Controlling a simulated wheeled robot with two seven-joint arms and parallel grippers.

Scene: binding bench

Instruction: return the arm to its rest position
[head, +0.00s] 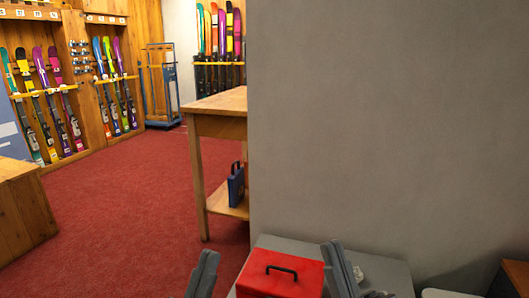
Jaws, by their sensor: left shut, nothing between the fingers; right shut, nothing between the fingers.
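My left gripper (204,270) is at the bottom of the head view, left of a red box. It points up and its fingers are shut with nothing between them. My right gripper (336,262) is at the bottom, in front of the box's right side. It is also shut and empty. The lower parts of both arms are cut off by the frame's bottom edge.
The red box (268,281) with a black handle sits on a grey surface (383,268) against a grey wall (390,120). A wooden table (222,101) stands beyond, with a blue case (236,188) on its lower shelf. Red carpet (130,210) is clear at left.

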